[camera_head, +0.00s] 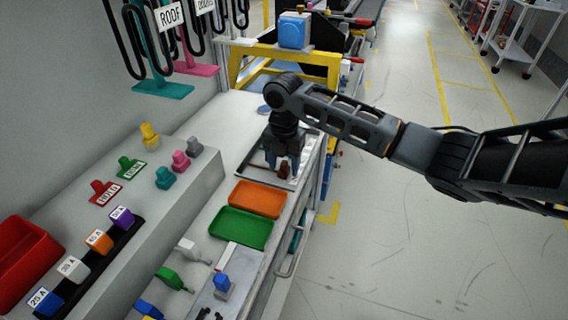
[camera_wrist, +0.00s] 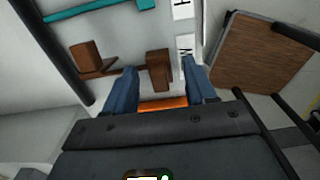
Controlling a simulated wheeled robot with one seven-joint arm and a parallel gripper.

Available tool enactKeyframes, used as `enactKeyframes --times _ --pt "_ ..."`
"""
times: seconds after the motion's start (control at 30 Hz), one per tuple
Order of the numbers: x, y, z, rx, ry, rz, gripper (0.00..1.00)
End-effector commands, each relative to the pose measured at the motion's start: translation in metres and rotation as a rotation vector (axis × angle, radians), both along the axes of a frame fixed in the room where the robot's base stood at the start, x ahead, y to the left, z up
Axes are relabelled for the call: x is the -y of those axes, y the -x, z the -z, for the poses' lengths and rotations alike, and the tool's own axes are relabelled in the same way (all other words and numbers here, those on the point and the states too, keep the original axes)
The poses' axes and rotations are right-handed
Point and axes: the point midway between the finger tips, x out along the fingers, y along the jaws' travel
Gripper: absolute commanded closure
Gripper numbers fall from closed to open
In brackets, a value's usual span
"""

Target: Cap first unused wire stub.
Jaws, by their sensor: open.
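My gripper (camera_head: 282,168) points down over a grey tray on the bench in the head view. Its two blue fingers are apart. A small brown piece (camera_head: 284,173) shows by the fingertips. In the wrist view, my gripper (camera_wrist: 160,76) is open, with a brown block (camera_wrist: 158,66) between and just beyond the fingertips. I cannot tell whether the fingers touch it. A second brown block (camera_wrist: 86,56) with a flat part lies to its left. An orange patch (camera_wrist: 163,103) shows between the fingers. I cannot pick out a wire stub for certain.
An orange tray (camera_head: 258,199) and a green tray (camera_head: 242,228) lie on the bench nearer the camera. Coloured connectors and labelled fuses stand on the raised shelf at left, beside a red bin (camera_head: 22,262). Cable loops hang above.

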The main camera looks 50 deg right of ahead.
Motion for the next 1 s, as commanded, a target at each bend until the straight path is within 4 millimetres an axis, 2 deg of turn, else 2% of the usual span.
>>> enactKeyframes --times 0.5,0.63,1.0 --pt "0.000 -0.001 -0.069 0.001 0.001 -0.001 0.44" --pt "0.000 0.000 -0.075 0.000 0.001 0.000 0.44" --pt "0.000 0.000 -0.076 0.000 0.000 0.000 0.44"
